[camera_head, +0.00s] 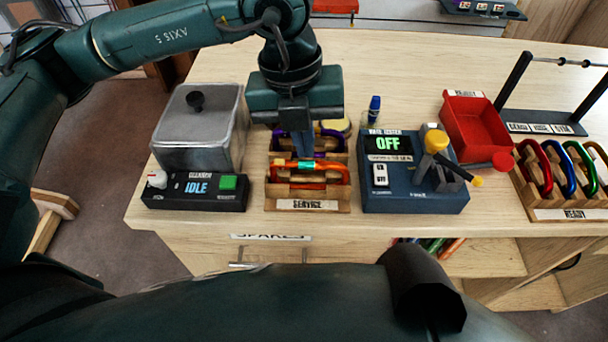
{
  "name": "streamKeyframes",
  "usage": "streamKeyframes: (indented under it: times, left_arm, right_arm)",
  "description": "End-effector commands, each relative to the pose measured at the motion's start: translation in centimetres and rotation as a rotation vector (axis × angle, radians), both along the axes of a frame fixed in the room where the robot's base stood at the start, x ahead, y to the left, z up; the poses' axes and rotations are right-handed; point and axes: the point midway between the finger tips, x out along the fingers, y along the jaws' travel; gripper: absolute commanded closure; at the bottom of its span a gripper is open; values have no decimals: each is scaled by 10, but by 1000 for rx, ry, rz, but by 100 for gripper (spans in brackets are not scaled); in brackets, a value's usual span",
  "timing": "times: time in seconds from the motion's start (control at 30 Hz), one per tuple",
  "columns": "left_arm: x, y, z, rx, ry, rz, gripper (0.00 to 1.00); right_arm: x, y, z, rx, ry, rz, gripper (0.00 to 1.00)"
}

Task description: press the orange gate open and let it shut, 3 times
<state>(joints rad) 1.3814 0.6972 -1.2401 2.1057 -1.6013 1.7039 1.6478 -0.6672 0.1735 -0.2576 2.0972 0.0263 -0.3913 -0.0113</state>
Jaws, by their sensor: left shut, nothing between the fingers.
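The orange carabiner (335,174) lies in the front slot of the wooden service rack (268,204). A small teal band shows on its upper bar. My left gripper (304,152) points down from above, its fingers shut and empty. The fingertips are just behind or over the orange carabiner's upper bar; whether they touch it I cannot tell. A purple carabiner (333,133) sits in the slot behind and is partly hidden by the gripper. My right gripper is not in view.
Left of the rack stands a grey cleaner tank (196,128) with an IDLE panel (197,188). On the right are a gate tester (386,142) reading OFF, a red bin (474,124) and a ready rack (580,214) with several carabiners. A blue-capped bottle (374,108) stands behind the tester.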

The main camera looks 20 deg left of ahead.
Motion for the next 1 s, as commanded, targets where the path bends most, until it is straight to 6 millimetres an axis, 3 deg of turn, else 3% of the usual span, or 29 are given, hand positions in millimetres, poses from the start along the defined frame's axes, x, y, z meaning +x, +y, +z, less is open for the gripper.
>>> streamKeyframes:
  times: [0.57,1.0]
  left_arm:
    - [0,0,0,-1,0,0,100]
    - [0,0,-15,-1,1,0,100]
  right_arm:
    - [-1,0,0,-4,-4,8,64]
    - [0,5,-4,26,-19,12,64]
